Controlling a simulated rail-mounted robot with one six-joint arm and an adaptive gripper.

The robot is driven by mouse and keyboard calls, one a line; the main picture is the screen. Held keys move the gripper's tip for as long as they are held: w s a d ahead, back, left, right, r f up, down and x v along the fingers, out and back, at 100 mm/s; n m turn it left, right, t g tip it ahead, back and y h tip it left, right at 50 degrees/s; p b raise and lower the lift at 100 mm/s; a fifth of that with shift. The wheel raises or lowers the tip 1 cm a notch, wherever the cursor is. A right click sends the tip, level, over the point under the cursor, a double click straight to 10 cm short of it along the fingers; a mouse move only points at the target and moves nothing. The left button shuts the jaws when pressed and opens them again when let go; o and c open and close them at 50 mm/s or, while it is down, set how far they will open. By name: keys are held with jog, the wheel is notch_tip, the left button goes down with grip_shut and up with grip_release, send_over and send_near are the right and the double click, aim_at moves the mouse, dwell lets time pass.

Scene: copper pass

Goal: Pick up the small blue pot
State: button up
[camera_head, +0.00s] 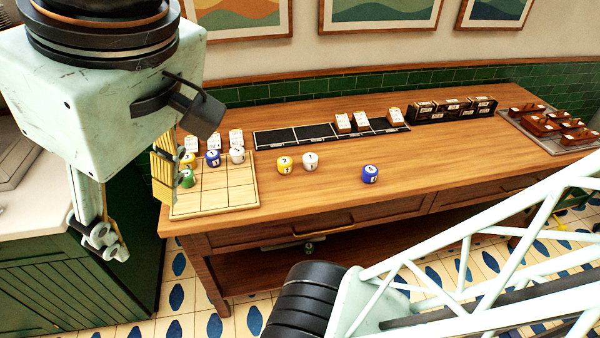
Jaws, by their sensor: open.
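Two small blue pots with white tops and number marks are in the head view. One blue pot (370,174) stands alone on the open wooden counter, right of centre. The other blue pot (213,158) stands in the back row of a pale wooden grid tray (242,196) at the counter's left. Which one the task means I cannot tell. My gripper (102,240) hangs at the lower left, in front of the green cabinet, well left of both pots. It is open, and I see nothing held in it.
A yellow pot (285,164) and a white pot (310,161) stand between tray and lone blue pot. A green pot (187,178) sits in the tray. Behind are a black strip (290,138) and dark boxes (452,108). Bare counter surrounds the lone blue pot.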

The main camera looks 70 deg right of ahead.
jog(key=shift+s+f+b, duration=0.1)
jog(key=shift+f+b, duration=0.85)
jog(key=shift+f, duration=0.45)
jog(key=shift+d, duration=0.2)
